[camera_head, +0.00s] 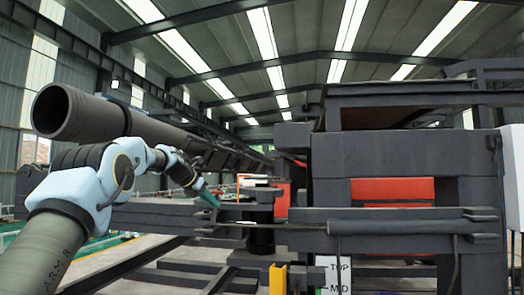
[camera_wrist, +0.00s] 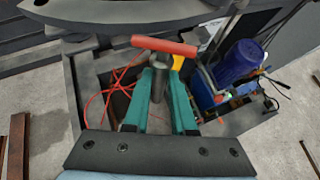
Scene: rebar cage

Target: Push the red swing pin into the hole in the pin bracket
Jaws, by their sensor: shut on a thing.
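The red swing pin (camera_wrist: 164,46) shows in the wrist view as a red bar lying nearly level across the picture, just beyond the fingertips. A short dark grey cylinder stands between the teal fingers of my gripper (camera_wrist: 160,86), below the red bar. My gripper is shut on this part, which seems to belong to the pin. In the head view my gripper (camera_head: 210,198) is small and reaches right toward the dark frame beams. I cannot make out the pin there. The pin bracket and its hole cannot be told apart from the dark structure.
A blue motor (camera_wrist: 240,58) and red cables (camera_wrist: 98,100) lie below and beyond my gripper in the wrist view. In the head view a long dark beam (camera_head: 395,226) crosses the front of the machine. A yellow post (camera_head: 278,279) and a TOP/MID sign (camera_head: 337,270) stand lower.

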